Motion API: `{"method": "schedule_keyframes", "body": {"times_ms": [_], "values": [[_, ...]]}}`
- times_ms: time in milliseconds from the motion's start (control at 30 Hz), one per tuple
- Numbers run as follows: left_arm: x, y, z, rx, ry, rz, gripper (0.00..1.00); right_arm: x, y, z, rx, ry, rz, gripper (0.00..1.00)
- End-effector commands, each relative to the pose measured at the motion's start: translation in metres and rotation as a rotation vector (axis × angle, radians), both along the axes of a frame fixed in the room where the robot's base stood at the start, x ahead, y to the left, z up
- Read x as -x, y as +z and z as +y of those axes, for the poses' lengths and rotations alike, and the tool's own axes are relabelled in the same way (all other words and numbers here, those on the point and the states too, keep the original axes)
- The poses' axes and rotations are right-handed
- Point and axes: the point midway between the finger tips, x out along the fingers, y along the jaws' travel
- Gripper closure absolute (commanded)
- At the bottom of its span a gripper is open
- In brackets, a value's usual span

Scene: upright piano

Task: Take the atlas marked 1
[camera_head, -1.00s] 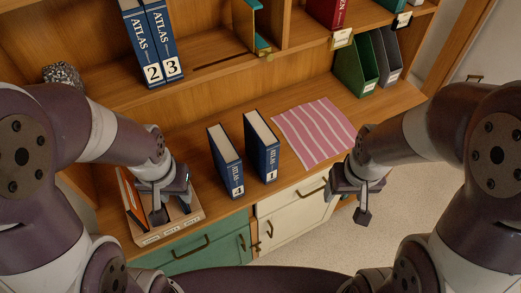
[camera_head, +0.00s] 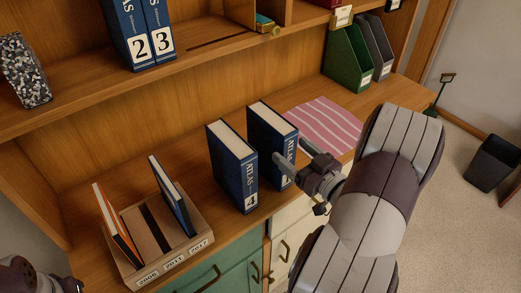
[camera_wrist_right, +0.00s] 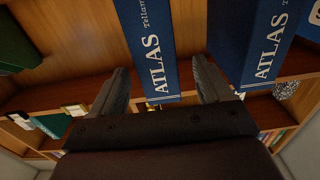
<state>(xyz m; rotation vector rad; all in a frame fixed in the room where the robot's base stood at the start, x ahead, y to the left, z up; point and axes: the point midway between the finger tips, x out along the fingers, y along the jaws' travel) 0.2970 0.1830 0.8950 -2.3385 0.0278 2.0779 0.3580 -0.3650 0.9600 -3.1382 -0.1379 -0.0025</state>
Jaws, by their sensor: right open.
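The atlas marked 1 (camera_head: 262,143) is a thick dark blue book standing upright on the desk, its spine facing me. My right gripper (camera_head: 295,157) is open at its spine and partly covers the lettering and number. In the right wrist view, the spine of that atlas (camera_wrist_right: 148,42) shows between the two spread fingers of the right gripper (camera_wrist_right: 160,68), with gaps visible beside it. The similar atlas marked 4 (camera_head: 232,168) stands just to its left, and also shows in the wrist view (camera_wrist_right: 265,45). My left gripper's fingers are out of view.
Atlases 2 (camera_head: 127,35) and 3 (camera_head: 158,28) stand on the upper shelf. A year-labelled box (camera_head: 200,240) with an orange and a blue book is at left.

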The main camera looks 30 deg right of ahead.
Motion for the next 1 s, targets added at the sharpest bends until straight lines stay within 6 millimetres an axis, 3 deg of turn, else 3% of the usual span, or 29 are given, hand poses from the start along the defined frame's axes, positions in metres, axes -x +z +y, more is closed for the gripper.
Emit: {"method": "schedule_keyframes", "body": {"times_ms": [233, 433, 700, 733, 767, 967, 1000], "values": [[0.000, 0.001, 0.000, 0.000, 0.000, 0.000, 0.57, -0.028, -0.001, 0.002, -0.001, 0.002, 0.001, 0.21], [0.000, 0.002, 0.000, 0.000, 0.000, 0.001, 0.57, -0.064, -0.003, 0.004, 0.001, 0.001, 0.002, 0.21], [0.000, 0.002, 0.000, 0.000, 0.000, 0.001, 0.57, -0.072, -0.003, 0.004, 0.000, -0.004, 0.002, 0.21], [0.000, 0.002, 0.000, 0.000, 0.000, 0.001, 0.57, -0.072, -0.003, 0.004, 0.000, -0.004, 0.002, 0.25], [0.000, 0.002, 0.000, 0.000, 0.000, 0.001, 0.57, -0.072, -0.003, 0.004, 0.000, -0.004, 0.002, 0.34], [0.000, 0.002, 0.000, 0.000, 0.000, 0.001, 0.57, -0.072, -0.003, 0.004, 0.000, -0.004, 0.002, 0.99], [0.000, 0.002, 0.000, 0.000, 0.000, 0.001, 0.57, -0.072, -0.003, 0.004, 0.000, -0.003, 0.002, 1.00]]}}
